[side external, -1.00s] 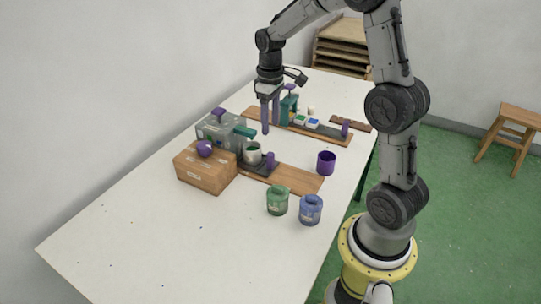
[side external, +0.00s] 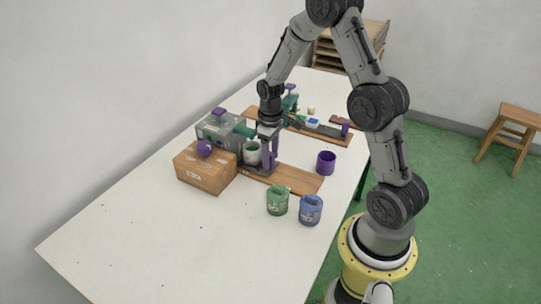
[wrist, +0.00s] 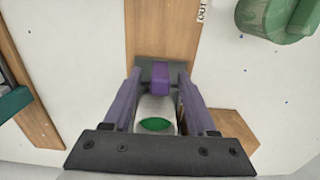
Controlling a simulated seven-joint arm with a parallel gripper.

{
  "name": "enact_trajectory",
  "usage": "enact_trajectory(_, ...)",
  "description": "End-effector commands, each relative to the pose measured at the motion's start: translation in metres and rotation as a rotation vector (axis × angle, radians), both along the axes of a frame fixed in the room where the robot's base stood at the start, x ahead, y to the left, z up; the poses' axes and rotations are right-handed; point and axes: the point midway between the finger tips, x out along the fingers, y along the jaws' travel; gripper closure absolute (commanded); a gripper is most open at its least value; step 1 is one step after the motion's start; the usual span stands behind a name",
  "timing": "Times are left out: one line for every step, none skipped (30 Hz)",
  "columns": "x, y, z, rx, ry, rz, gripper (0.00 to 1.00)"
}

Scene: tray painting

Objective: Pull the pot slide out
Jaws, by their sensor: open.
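The pot slide is a dark plate (side external: 258,170) with an upright purple handle (wrist: 160,77) at its outer end. It lies on a wooden board (side external: 290,178) beside the grey machine (side external: 215,132). A pale pot (side external: 251,153) stands on the slide; the wrist view shows green (wrist: 155,125) inside it. My gripper (wrist: 159,80) is open and low over the slide, its purple fingers on either side of the handle. I cannot tell whether they touch it. In the side view my gripper (side external: 269,162) hides most of the handle.
A purple cup (side external: 326,162), a green jar (side external: 278,200) and a blue jar (side external: 311,210) stand to the right and front. A second board (side external: 335,138) lies behind. The near left table is clear.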

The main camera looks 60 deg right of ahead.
Motion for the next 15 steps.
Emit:
enact_trajectory(-0.0001,0.0000,0.0000,0.000,0.000,0.000,0.43)
enact_trajectory(-0.0001,0.0000,0.0001,0.000,0.000,0.000,0.43)
enact_trajectory(-0.0001,0.0000,0.0001,0.000,0.000,0.000,0.44)
enact_trajectory(-0.0001,0.0000,0.0002,0.000,0.000,0.000,0.50)
enact_trajectory(-0.0001,0.0000,0.0002,0.000,0.000,0.000,0.55)
enact_trajectory(-0.0001,0.0000,0.0003,0.000,0.000,0.000,0.62)
enact_trajectory(-0.0001,0.0000,0.0003,0.000,0.000,0.000,0.68)
enact_trajectory(-0.0001,0.0000,0.0003,0.000,0.000,0.000,0.73)
enact_trajectory(0.0000,0.0000,0.0004,0.000,0.000,0.000,0.80)
enact_trajectory(0.0000,0.0000,0.0004,0.000,0.000,0.000,0.86)
enact_trajectory(0.0000,0.0000,0.0004,0.000,0.000,0.000,0.91)
enact_trajectory(0.0000,0.0000,0.0005,0.000,0.000,0.000,0.98)
enact_trajectory(0.0000,0.0000,0.0005,0.000,0.000,0.000,1.00)
enact_trajectory(0.0000,0.0000,0.0005,0.000,0.000,0.000,1.00)
enact_trajectory(0.0000,0.0000,0.0005,0.000,0.000,0.000,1.00)
